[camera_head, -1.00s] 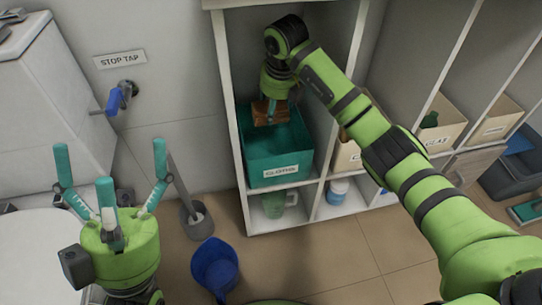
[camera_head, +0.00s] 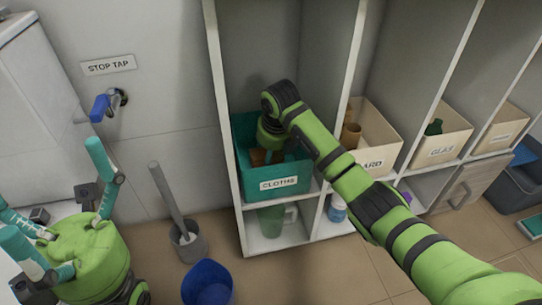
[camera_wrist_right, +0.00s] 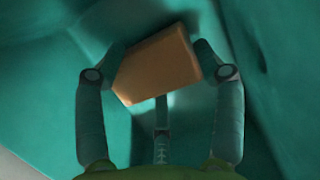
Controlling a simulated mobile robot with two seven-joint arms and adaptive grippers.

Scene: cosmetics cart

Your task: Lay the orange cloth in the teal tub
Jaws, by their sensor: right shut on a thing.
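The teal tub (camera_head: 250,172), labelled CLOTHS, stands in the left bay of the white shelf. My right gripper (camera_wrist_right: 160,66) is down inside the tub, shut on the orange cloth (camera_wrist_right: 155,70), a folded, block-like piece between its fingers. In the head view the orange cloth (camera_head: 258,157) shows only as a small patch below my wrist, which hides most of it. Teal walls surround the cloth in the wrist view; I cannot tell whether it touches the tub floor. My left gripper (camera_head: 52,200) is open and empty at the far left, away from the shelf.
Shelf dividers (camera_head: 227,130) stand close on both sides of the tub. Beige bins (camera_head: 375,150) fill the bays to the right. A green mug (camera_head: 272,222) sits below the tub. A blue bucket (camera_head: 208,283) and a brush holder (camera_head: 188,241) stand on the floor.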

